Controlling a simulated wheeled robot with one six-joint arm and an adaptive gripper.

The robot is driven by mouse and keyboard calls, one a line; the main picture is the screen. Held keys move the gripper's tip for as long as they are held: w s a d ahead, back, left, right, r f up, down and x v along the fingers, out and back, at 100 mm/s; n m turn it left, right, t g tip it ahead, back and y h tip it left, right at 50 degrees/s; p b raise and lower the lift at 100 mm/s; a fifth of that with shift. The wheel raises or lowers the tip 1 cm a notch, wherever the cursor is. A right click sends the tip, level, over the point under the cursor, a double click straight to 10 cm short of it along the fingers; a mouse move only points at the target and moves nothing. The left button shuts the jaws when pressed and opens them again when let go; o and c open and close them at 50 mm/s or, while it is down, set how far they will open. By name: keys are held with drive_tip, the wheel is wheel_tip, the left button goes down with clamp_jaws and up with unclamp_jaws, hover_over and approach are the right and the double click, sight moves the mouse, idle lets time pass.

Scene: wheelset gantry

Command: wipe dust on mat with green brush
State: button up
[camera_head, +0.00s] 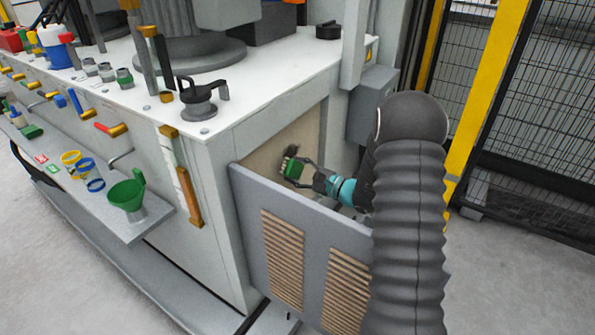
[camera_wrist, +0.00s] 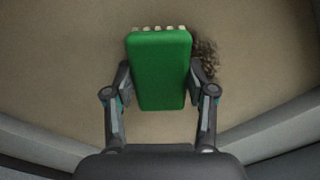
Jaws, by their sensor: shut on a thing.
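My gripper (camera_wrist: 160,92) is shut on the green brush (camera_wrist: 160,68), with one finger on each side of its block. Pale bristle tufts show along the brush's far edge in the wrist view. The tan mat (camera_wrist: 70,60) fills most of that view. A dark patch of dust (camera_wrist: 207,58) lies on the mat just right of the brush, partly hidden behind the brush and right finger. In the head view the green brush (camera_head: 293,168) is held against or close to the upright tan mat (camera_head: 270,160), with the dust (camera_head: 291,150) just above it. I cannot tell if the bristles touch.
A grey vented panel (camera_head: 300,235) stands in front of the mat's recess. A white machine top (camera_head: 250,85) is above it. A shelf (camera_head: 150,222) with a green funnel (camera_head: 127,194) is at left. A yellow post (camera_head: 485,90) and mesh fence stand at right.

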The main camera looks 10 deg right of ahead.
drive_tip(key=shift+b+x, duration=0.4)
drive_tip(key=shift+x, duration=0.55)
idle(0.4)
